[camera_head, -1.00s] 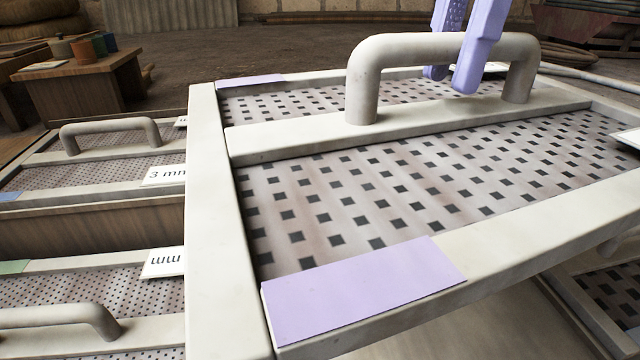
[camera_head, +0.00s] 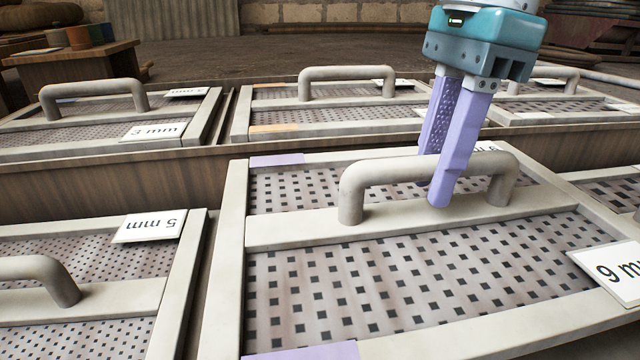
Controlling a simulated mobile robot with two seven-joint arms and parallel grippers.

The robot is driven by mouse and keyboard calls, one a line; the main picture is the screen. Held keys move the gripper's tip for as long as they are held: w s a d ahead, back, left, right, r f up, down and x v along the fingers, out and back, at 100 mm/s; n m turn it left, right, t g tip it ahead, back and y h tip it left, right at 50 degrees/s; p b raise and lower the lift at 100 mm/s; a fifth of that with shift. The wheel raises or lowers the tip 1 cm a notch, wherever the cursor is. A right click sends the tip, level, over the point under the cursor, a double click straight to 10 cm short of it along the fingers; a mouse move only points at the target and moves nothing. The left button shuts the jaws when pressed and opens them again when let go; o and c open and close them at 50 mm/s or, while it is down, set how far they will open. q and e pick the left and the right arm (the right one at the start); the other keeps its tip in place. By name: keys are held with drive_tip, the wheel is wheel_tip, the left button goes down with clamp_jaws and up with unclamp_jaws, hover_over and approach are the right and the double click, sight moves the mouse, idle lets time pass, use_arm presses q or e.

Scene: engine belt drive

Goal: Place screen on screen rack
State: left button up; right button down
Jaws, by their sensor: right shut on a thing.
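The screen in my grip is a pale framed panel with a mesh of square holes (camera_head: 400,275), lilac corner patches and a 9 mm label (camera_head: 615,265). A thick bar handle (camera_head: 385,175) stands on its crossbar. My right gripper (camera_head: 437,190), with lilac fingers under a teal body, is shut on this handle near its right part. The screen lies low in front of a wooden rail, tilted a little in the picture; whether it rests on anything is hidden. The screen rack seems to be the wooden frame (camera_head: 120,185) around the screens. My left gripper is not in view.
A 5 mm screen (camera_head: 70,260) lies close on the left. Behind the rail lie a 3 mm screen (camera_head: 100,115), an orange-marked screen (camera_head: 330,115) and another at the right (camera_head: 560,100). A small table with pots (camera_head: 80,65) stands at the back left.

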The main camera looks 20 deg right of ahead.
sight(429, 209)
drive_tip(key=shift+f+b, duration=0.6)
drive_tip(key=shift+f, duration=2.6)
drive_tip(key=c, duration=0.7)
unclamp_jaws()
drive_tip(key=shift+f, duration=0.15)
drive_tip(key=r+p, duration=0.1)
drive_tip(key=r, duration=0.2)
drive_tip(key=d+r, duration=0.1)
drive_tip(key=r, duration=0.3)
drive_tip(key=r+p, duration=0.1)
drive_tip(key=r, duration=0.3)
drive_tip(key=shift+s+d+p, duration=0.1)
drive_tip(key=shift+d+p, duration=0.05)
drive_tip(key=shift+p, duration=0.15)
drive_tip(key=shift+r, duration=0.6)
